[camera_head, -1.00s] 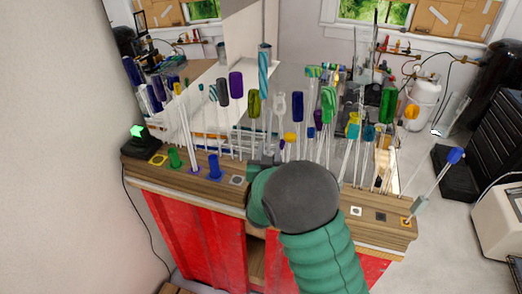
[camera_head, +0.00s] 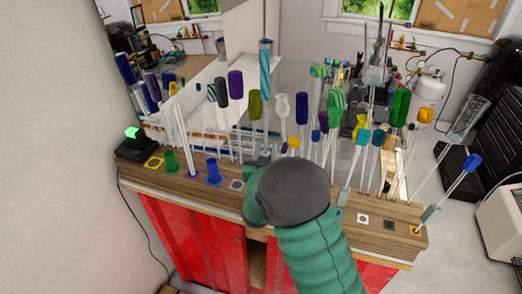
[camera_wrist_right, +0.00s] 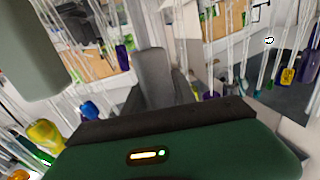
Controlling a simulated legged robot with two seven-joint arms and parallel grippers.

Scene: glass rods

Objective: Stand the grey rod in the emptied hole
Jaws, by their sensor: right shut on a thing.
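Many glass rods with coloured caps stand above a wooden bench rack (camera_head: 320,208). A dark grey cap (camera_head: 221,95) tops one rod at left of centre, beside a purple-capped rod (camera_head: 235,84). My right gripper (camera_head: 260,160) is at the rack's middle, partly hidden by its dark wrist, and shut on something. Which rod it holds cannot be told. Its grey finger (camera_wrist_right: 155,80) fills the middle of the right wrist view. Bare square-marked holes show: a white one (camera_head: 236,185) left of the gripper, and a white (camera_head: 362,218) and a black one (camera_head: 388,225) to the right. My left gripper is not in view.
A tilted blue-capped rod (camera_head: 472,162) rises at the right end. A striped-capped rod (camera_head: 265,72) rises behind the gripper. Red cabinet doors (camera_head: 200,235) are below. Rods crowd the space behind.

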